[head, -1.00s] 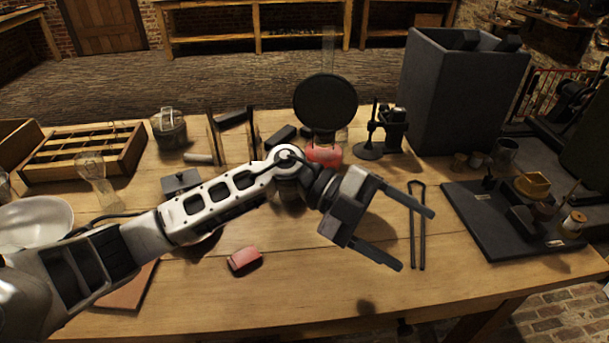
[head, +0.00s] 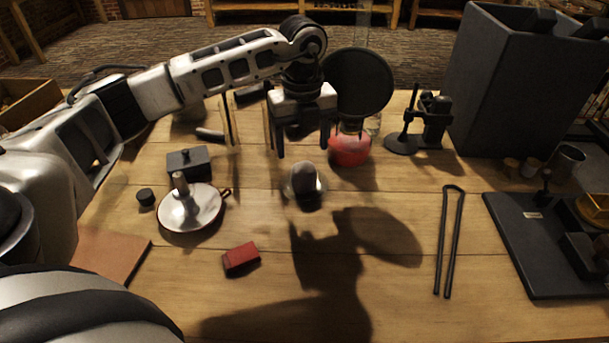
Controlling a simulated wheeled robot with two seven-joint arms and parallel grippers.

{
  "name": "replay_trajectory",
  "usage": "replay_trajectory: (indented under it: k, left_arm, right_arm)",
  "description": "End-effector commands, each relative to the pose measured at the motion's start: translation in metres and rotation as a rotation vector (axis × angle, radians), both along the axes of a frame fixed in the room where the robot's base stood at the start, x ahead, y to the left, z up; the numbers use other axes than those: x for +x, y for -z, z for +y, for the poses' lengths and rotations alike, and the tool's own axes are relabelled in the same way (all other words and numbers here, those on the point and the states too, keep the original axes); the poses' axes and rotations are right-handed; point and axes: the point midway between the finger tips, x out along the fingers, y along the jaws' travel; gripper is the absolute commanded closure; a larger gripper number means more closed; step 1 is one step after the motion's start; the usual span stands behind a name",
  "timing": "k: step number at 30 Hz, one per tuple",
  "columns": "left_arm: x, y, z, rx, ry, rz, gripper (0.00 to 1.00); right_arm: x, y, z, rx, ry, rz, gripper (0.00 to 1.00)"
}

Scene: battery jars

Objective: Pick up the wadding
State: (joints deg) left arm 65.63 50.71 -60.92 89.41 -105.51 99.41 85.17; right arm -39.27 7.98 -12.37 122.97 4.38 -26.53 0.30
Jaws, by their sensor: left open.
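A rounded grey lump (head: 304,176), which looks like the wadding, sits in or on a small clear glass dish (head: 291,190) in the middle of the wooden table. The picture is too blurred to tell exactly how it lies in the glass. My left gripper (head: 303,147) points down with its two fingers apart. It is above and slightly behind the lump in the head view, empty, and does not appear to touch it. My right gripper is not in view.
A red-bottomed vessel (head: 349,151) and a dark round disc (head: 358,82) stand close to the right of my left gripper. Thin upright plates (head: 229,122) stand to its left. A candle-holder dish (head: 196,212) and a red block (head: 241,259) lie nearer.

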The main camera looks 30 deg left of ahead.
Motion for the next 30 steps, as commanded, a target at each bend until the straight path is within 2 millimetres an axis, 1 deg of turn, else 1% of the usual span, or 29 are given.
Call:
replay_trajectory:
  k: [1,3,8,11,15,18,21,26,27,29,30]
  left_arm:
    - [0.0,0.008,0.0,0.0,-0.001,0.0,0.31]
    - [0.0,0.015,0.0,-0.001,0.0,0.001,0.31]
    - [0.0,0.024,-0.001,-0.001,0.001,0.001,0.31]
    - [-0.001,0.036,-0.002,0.0,0.002,0.003,0.31]
    - [-0.002,0.059,-0.004,-0.002,0.002,0.002,0.31]
    - [-0.001,0.069,-0.004,-0.002,0.002,-0.001,0.31]
    - [-0.001,0.073,-0.004,-0.002,0.003,-0.001,0.31]
    - [-0.001,0.073,-0.004,-0.002,0.003,-0.002,0.31]
    - [-0.001,0.073,-0.004,-0.002,0.003,-0.002,0.34]
    - [-0.001,0.072,-0.004,-0.002,0.002,-0.002,0.5]
    - [-0.001,0.072,-0.004,-0.003,0.002,-0.002,0.61]
  right_arm:
    - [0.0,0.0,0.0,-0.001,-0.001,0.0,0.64]
    - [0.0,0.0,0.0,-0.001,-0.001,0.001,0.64]
    - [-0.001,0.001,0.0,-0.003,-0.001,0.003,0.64]
    - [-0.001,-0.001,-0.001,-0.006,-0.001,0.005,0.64]
    - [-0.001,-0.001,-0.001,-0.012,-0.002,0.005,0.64]
    - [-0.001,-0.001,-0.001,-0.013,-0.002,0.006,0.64]
    - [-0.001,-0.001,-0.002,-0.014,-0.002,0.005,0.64]
    - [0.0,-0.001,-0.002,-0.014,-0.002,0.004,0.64]
    - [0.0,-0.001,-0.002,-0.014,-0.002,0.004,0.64]
    - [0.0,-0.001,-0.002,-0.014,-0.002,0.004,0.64]
    - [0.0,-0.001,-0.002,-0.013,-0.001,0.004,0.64]
